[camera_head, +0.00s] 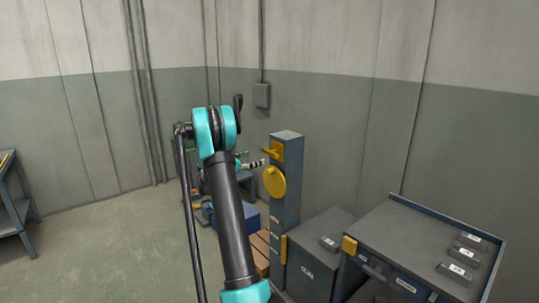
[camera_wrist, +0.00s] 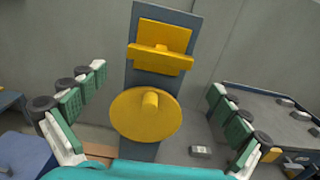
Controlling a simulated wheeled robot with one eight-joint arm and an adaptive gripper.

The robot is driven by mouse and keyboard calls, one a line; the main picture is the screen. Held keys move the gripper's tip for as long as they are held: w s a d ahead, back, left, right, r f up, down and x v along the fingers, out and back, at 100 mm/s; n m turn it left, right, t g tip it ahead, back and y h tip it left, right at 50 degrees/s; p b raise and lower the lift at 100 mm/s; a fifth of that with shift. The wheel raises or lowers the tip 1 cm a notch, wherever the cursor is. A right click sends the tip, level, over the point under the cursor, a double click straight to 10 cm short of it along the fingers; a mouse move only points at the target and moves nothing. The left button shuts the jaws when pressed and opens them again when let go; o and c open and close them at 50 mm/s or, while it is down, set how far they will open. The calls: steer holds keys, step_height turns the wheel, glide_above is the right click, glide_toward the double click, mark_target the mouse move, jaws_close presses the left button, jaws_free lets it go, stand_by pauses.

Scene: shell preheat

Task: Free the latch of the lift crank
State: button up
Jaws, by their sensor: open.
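A narrow grey post (camera_head: 289,205) stands near the wall. It bears a yellow disc with a short round knob, apparently the crank (camera_head: 275,183), also in the wrist view (camera_wrist: 135,118). Above it is a yellow bar on a square yellow plate, apparently the latch (camera_head: 279,150); in the wrist view the bar (camera_wrist: 160,58) lies across the plate, slightly tilted. My gripper (camera_wrist: 158,83) is open and empty, its green-padded fingers spread either side of the post and apart from it. In the head view my arm partly hides the gripper, left of the post.
A grey cabinet (camera_head: 318,239) and a dark workbench (camera_head: 405,228) with several small labelled blocks stand right of the post. A blue box (camera_head: 250,217) and wooden pallet boards lie low behind my arm.

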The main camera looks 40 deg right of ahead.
mark_target(269, 153)
steer(key=d, duration=0.9)
steer(key=shift+w+d, duration=0.3)
steer(key=shift+d, duration=0.1)
steer(key=c, duration=0.8)
